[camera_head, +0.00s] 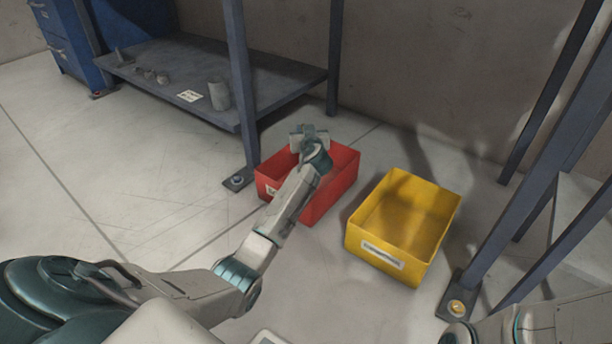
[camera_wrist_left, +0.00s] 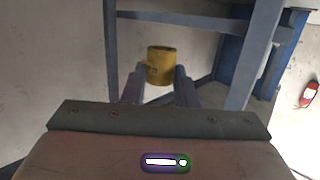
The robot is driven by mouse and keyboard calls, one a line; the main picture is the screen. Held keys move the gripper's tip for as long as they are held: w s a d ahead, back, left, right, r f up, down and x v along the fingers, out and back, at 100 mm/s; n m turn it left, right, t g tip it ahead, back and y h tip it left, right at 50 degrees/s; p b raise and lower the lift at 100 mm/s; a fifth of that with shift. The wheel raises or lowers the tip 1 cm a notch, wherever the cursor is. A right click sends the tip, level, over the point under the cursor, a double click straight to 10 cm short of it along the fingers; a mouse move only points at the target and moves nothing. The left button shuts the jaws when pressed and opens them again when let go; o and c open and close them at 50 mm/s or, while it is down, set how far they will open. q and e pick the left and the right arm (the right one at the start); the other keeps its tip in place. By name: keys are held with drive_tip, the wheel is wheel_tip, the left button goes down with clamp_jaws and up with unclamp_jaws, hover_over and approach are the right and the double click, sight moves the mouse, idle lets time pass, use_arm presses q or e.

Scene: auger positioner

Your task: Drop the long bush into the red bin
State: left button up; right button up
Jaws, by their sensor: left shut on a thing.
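The red bin (camera_head: 328,199) stands on the floor in the head view, open at the top. My left gripper (camera_head: 308,133) is over the bin's back part, and my forearm crosses in front of it. In the left wrist view, my left gripper (camera_wrist_left: 159,88) is shut on a yellow cylinder, the long bush (camera_wrist_left: 160,66), held at the fingertips. The gripper hides the bush in the head view. The height above the bin is hard to judge. Part of my right arm shows at the lower right, but its gripper is out of view.
A yellow bin (camera_head: 380,262) with a white label stands right of the red one. A low grey shelf (camera_head: 180,70) at the back left carries a grey cylinder (camera_head: 219,96) and several small parts. Metal posts stand behind and at right. Open floor lies to the left.

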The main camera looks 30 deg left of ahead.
use_arm(q)
drive_tip(key=shift+w+a+f, duration=0.15)
drive_tip(key=shift+f, duration=0.15)
wheel_tip(320, 180, down, 5)
drive_tip(key=b, duration=0.4)
drive_tip(key=shift+f, duration=0.15)
drive_tip(key=o, duration=1.1)
